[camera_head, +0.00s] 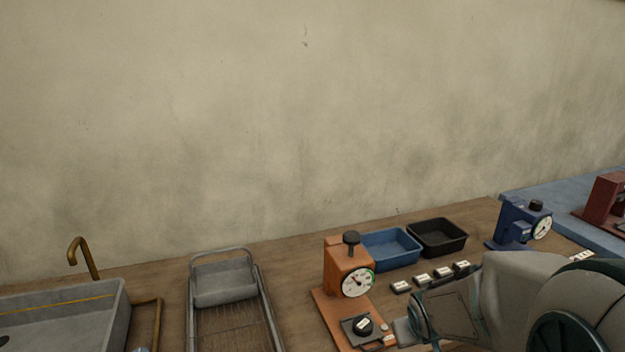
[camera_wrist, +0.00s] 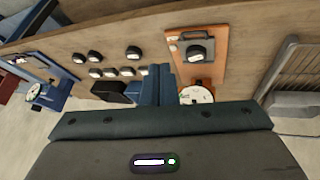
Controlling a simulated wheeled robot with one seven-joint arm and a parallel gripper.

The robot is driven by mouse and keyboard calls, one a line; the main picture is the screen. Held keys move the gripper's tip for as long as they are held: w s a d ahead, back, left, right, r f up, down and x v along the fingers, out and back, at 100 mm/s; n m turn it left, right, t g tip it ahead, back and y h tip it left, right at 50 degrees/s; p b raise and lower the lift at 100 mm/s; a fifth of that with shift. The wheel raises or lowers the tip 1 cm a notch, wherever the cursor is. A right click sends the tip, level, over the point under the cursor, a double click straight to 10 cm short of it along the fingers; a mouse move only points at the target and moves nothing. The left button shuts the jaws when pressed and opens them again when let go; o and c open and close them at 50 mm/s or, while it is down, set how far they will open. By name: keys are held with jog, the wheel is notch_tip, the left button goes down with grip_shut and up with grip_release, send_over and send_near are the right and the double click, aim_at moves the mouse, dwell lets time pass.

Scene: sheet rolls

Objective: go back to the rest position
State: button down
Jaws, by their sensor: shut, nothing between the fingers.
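My gripper (camera_head: 404,332) reaches in from the lower right in the head view. Its fingers are shut and hold nothing. They are just right of the front plate of an orange dial device (camera_head: 349,270). A black, white-labelled piece (camera_head: 363,325) sits on that device's plate. In the wrist view the closed fingers (camera_wrist: 158,72) stand between this orange device (camera_wrist: 205,60) and several labelled black pieces (camera_wrist: 110,71). Part of the bench near the gripper is hidden by my arm.
A blue tray (camera_head: 390,249) and a black tray (camera_head: 437,238) stand behind the row of labelled pieces (camera_head: 421,280). A blue dial device (camera_head: 512,226) and a red device (camera_head: 604,203) are right. A wire rack (camera_head: 232,322) and a sink (camera_head: 70,305) are left.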

jog(key=s+a+r+m+g+y, duration=0.1)
jog(key=s+a+r, duration=0.2)
jog(key=s, duration=0.4)
jog(key=s+a+r+g, duration=0.1)
jog(key=s+a+r, duration=0.2)
jog(key=s+r, duration=0.2)
jog(key=s, duration=0.3)
jog(key=shift+a+r+m+y, duration=0.2)
jog(key=shift+a+m+y, duration=0.1)
jog(key=shift+m+y, duration=0.1)
